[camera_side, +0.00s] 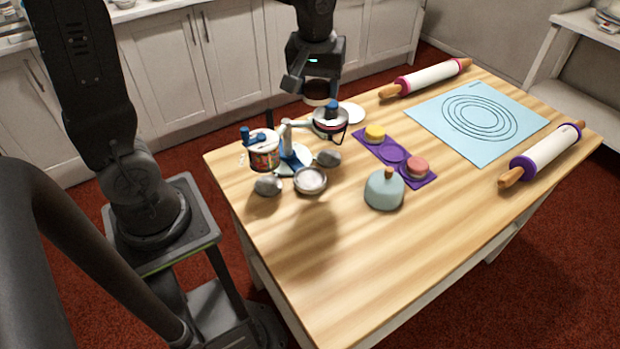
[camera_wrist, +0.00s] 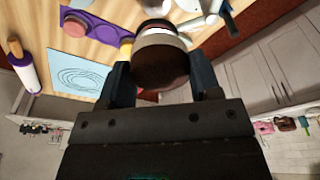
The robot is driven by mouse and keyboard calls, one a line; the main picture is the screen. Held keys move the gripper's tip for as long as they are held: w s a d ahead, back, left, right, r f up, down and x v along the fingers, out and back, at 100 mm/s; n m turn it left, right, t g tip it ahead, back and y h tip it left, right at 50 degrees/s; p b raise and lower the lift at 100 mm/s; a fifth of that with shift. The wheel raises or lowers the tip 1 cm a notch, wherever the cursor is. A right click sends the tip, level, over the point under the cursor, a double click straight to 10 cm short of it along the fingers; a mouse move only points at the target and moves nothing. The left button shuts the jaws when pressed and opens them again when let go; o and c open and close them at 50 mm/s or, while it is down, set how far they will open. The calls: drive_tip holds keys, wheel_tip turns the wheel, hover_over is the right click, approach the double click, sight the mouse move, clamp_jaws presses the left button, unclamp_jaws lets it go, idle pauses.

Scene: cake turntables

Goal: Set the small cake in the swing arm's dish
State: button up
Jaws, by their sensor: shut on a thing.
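My gripper (camera_side: 314,84) is shut on a small dark brown cake with a pale band (camera_side: 316,94), held in the air above the table's back left part. In the wrist view the cake (camera_wrist: 161,62) sits between the two fingers. A stand with a pale post (camera_side: 287,136) is below and to the left. A pale arm runs from it to a round metal dish (camera_side: 329,126) with a blue knob, just below the cake; the cake is apart from it. Another round metal dish (camera_side: 310,181), pale inside, is in front. I cannot tell which dish is the swing arm's.
A patterned tub with blue parts (camera_side: 264,155), grey rounded pieces (camera_side: 267,186) and a white plate (camera_side: 353,112) crowd the stand. A purple tray (camera_side: 395,154) holds yellow and pink cakes. A blue-grey dome (camera_side: 384,190), blue mat (camera_side: 475,120) and two rolling pins lie right. The front is clear.

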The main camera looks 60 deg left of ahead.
sight(310, 178)
drive_tip(key=shift+s+d+f, duration=0.15)
drive_tip(key=shift+s+f, duration=0.2)
drive_tip(key=shift+s, duration=0.25)
drive_tip(key=shift+s+d+f, duration=0.15)
drive_tip(key=shift+s+f, duration=0.2)
drive_tip(key=shift+s, duration=0.25)
drive_tip(key=f, duration=2)
drive_tip(key=shift+w, duration=0.2)
drive_tip(key=shift+f, duration=0.25)
